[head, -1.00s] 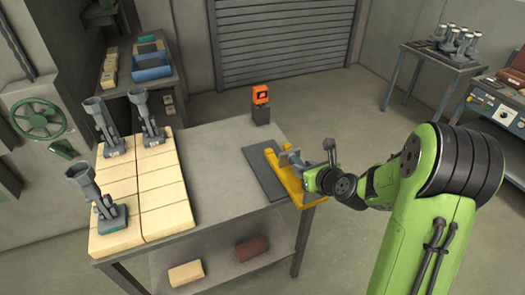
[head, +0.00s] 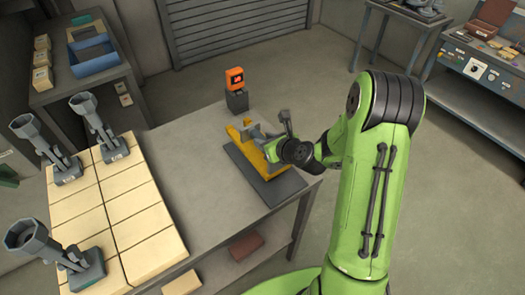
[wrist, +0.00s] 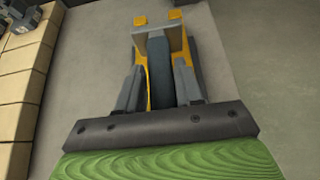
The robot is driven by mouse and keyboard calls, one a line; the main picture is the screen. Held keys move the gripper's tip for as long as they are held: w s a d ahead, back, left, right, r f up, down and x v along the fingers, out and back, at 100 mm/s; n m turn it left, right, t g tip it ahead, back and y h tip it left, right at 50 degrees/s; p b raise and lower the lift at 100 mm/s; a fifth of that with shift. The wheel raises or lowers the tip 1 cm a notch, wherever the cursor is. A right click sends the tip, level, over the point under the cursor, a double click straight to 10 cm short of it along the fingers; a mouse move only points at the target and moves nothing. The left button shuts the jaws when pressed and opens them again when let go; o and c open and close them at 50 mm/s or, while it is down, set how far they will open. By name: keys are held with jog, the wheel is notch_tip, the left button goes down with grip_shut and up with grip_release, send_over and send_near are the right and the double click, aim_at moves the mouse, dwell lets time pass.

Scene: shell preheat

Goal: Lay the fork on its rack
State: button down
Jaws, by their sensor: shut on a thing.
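The fork (head: 254,168) is yellow and two-pronged, with a grey plate and a dark grip. My gripper (head: 268,148) is shut on that grip. In the wrist view, the gripper's fingers (wrist: 160,82) stand on either side of the dark grip, and the fork's yellow prongs (wrist: 175,16) point away beyond the grey plate. A flat dark grey pad (head: 288,188), seemingly the rack, lies near the right end of the table. The fork is over the pad, lined up roughly along it. I cannot tell whether the fork touches the pad. My gripper hides part of the fork.
An orange device (head: 235,78) on a dark block stands at the table's back edge, close beyond the fork. Pale bricks (head: 140,220) with several grey flanged tubes (head: 92,125) cover the table's left part. The table's middle (head: 190,155) is bare.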

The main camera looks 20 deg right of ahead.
notch_tip(320, 180, down, 4)
jog(key=shift+a+b, duration=0.1)
jog(key=shift+b, duration=0.45)
jog(key=shift+r, duration=0.1)
jog(key=c, duration=0.7)
grip_release()
jog(key=shift+c, duration=0.2)
